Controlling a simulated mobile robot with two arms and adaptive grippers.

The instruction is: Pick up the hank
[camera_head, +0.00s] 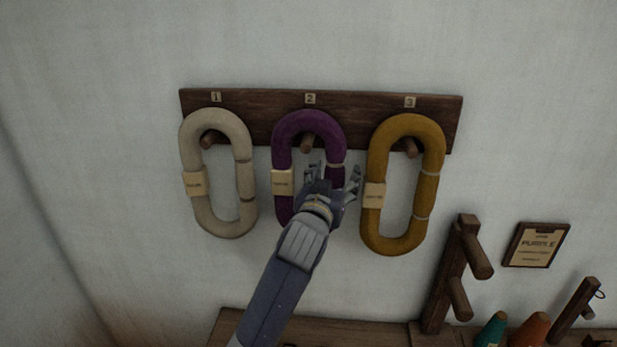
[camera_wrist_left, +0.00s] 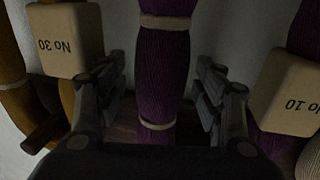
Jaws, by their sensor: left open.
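The purple hank (camera_head: 309,124) hangs on the middle peg, marked 2, of a dark wooden rack. My left gripper (camera_head: 334,176) is in front of its right strand, with one finger on each side. In the left wrist view the purple strand (camera_wrist_left: 163,70), with two pale ties, runs between the open fingers. I see gaps between fingers and strand. The gripper hides the hank's lower right part in the head view. A card (camera_head: 541,245) at the right reads "PURPLE". My right gripper is not in view.
A cream hank (camera_head: 246,180) hangs at left on peg 1. A mustard hank (camera_head: 429,185) hangs at right on peg 3, close to my gripper. A pegged wooden post (camera_head: 447,275) and teal (camera_head: 492,330) and orange (camera_head: 530,332) cones stand lower right.

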